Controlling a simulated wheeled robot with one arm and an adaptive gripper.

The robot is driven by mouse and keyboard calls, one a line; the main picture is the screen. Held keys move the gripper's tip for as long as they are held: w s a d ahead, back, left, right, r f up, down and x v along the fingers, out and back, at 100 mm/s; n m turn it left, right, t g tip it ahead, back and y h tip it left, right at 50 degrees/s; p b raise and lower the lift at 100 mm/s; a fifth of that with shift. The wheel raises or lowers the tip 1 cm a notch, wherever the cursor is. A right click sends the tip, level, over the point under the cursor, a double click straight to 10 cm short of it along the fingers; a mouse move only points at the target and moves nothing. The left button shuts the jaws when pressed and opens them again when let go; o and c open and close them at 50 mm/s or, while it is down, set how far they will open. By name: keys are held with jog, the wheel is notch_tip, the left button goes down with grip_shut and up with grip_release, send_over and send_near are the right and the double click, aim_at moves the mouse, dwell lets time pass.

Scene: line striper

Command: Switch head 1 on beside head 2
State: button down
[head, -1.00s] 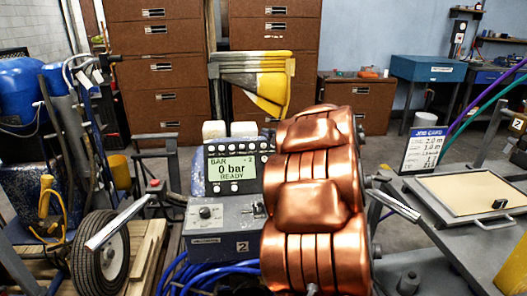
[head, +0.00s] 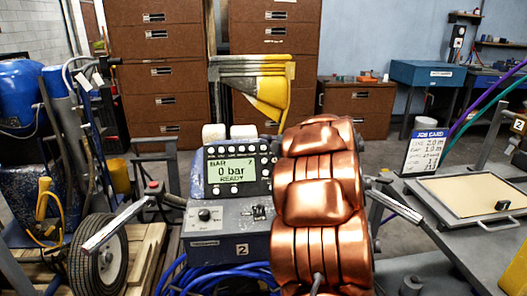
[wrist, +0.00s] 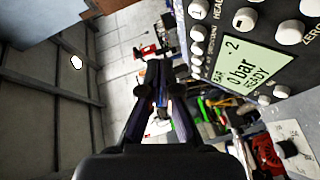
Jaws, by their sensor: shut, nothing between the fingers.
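The control panel (head: 266,184) stands behind my copper-coloured arm in the head view, with a row of pale round buttons above its lit display (head: 230,174). The display reads 0 bar READY. In the wrist view the display (wrist: 246,66) shows a dash and a 2 on its top line. A round button marked 1 (wrist: 197,11) sits beside the word HEAD at the panel's upper left there. My gripper (wrist: 158,78) is shut and empty, left of the panel in the wrist picture and apart from the buttons. My arm hides it in the head view.
Below the panel is a grey box with a knob (head: 204,215), small switches (head: 261,211) and a 2 label. Blue hose (head: 215,277) lies beneath. A wheel (head: 98,264) stands left; a bench with a tray (head: 470,194) and job card (head: 424,152) is right.

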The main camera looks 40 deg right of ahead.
jog(key=shift+w+d+f+b, duration=0.3)
jog(key=shift+w+d+f, duration=0.25)
jog(key=shift+w+f, duration=0.3)
jog(key=shift+w+d+f+b, duration=0.3)
jog(key=shift+w+d+f, duration=0.3)
jog(key=shift+f, duration=0.4)
jog(key=shift+f, duration=0.1)
jog(key=shift+w+d+f, duration=0.1)
jog(key=shift+w+f, duration=0.1)
jog(key=shift+w+d+f, duration=0.2)
jog(key=shift+w+f, duration=0.05)
jog(key=shift+f, duration=0.05)
dwell(1.1)
dwell(0.4)
jog(key=shift+s+a+r, duration=0.35)
jog(key=shift+s+r, duration=0.15)
jog(key=shift+r, duration=0.1)
jog(key=shift+s+a+r+p, duration=0.55)
jog(key=shift+s+r, duration=0.15)
jog(key=shift+r, duration=0.2)
jog(key=shift+s+a+r+p, duration=0.4)
jog(key=shift+s+a+r, duration=0.1)
jog(key=shift+s+r, duration=0.3)
